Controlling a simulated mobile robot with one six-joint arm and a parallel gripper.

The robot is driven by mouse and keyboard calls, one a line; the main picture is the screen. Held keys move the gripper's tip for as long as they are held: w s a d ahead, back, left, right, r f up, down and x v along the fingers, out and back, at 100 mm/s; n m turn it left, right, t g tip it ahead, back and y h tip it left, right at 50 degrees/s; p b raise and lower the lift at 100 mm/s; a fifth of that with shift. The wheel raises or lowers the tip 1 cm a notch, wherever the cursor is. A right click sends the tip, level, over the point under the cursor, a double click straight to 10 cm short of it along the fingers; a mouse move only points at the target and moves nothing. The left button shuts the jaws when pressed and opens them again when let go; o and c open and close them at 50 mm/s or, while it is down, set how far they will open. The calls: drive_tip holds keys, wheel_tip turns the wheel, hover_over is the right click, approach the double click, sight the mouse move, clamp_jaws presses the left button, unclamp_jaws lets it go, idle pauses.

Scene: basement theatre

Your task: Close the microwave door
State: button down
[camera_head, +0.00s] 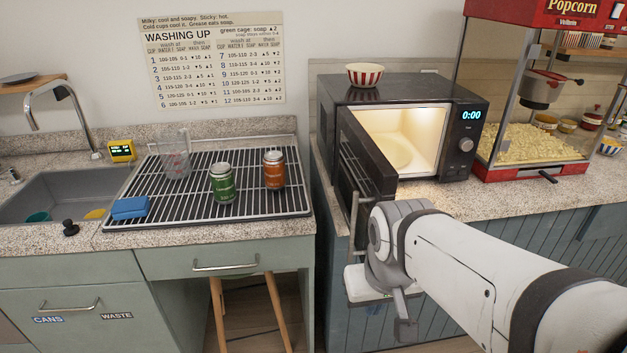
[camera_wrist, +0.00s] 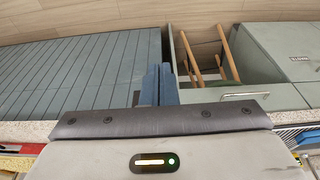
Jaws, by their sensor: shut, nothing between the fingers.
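The microwave (camera_head: 398,88) stands on the counter with its lit cavity showing and a round plate inside. Its dark door (camera_head: 372,165) is swung wide open, hinged on the left and sticking out toward me. A grey upright bar, seemingly the door handle (camera_head: 354,215), shows beside the door's outer face. My gripper (camera_head: 366,285) is low by the counter front, just below the door; I cannot tell whether it touches. In the wrist view its two fingers (camera_wrist: 156,84) are together and empty, before the cabinet fronts. The door does not clearly show there.
A striped bowl (camera_head: 365,75) sits on the microwave. A popcorn machine (camera_head: 530,140) stands close on its right. A drying rack (camera_head: 290,208) with a green can, an orange can and a jug lies left, beside the sink (camera_head: 75,190). A gap separates the two counters.

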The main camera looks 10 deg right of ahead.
drive_tip(key=w+a+r+n+h+p, duration=0.9)
drive_tip(key=w+a+r+n+p, duration=0.4)
drive_tip(key=n, duration=0.7)
drive_tip(key=d+r+x, duration=0.1)
drive_tip(key=x, duration=1)
drive_tip(key=shift+d+p, duration=0.3)
drive_tip(key=shift+p, duration=0.1)
drive_tip(key=shift+s+r, duration=0.1)
